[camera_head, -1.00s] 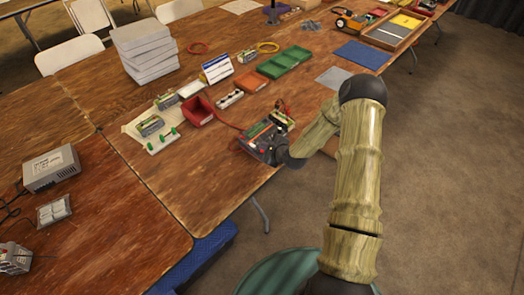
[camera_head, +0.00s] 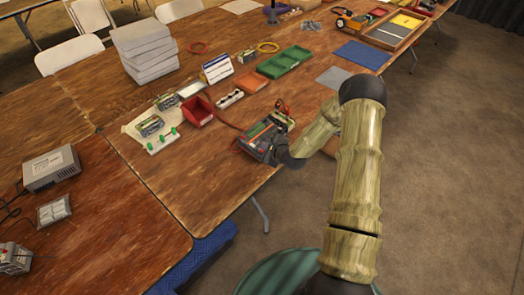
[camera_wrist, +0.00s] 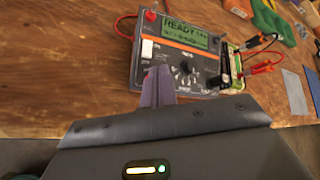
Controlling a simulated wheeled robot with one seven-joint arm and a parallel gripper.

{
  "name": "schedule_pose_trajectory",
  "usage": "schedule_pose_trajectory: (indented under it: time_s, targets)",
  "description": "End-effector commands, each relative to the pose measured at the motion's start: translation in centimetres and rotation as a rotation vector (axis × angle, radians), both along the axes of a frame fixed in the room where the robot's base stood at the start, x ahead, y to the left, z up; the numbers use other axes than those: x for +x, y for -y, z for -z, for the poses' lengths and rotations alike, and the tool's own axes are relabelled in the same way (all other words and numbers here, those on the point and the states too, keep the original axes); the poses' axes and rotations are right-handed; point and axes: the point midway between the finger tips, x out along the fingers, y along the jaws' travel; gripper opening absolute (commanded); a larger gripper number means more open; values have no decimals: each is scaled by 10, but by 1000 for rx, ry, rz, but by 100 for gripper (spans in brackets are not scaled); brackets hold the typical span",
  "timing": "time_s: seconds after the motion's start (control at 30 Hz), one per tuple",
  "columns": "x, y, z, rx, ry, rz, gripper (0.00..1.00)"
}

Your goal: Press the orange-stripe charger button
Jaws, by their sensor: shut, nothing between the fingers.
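The charger (camera_wrist: 190,52) is a dark grey box with an orange stripe (camera_wrist: 181,46) across its face, a lit green display reading READY, a black knob and red and black terminals. In the head view the charger (camera_head: 262,138) sits near the front edge of the wooden table, partly hidden by my arm. My gripper (camera_wrist: 158,70) is shut and empty. In the wrist view its fingertips lie over the lower left part of the charger's face, below a small white button (camera_wrist: 147,49). I cannot tell if they touch the face.
A battery pack (camera_wrist: 230,65) with red and black clip leads stands right of the charger. Bare table is left of the charger.

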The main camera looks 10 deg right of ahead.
Motion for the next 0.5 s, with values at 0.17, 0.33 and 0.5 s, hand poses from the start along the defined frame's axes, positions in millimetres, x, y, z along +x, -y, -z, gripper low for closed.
schedule_pose_trajectory:
  time_s: [0.17,0.33,0.5]
  targets:
    - [0,0,0,0,0,0,0]
    - [1,0,5,1,0,1,0]
    - [1,0,8,1,0,1,0]
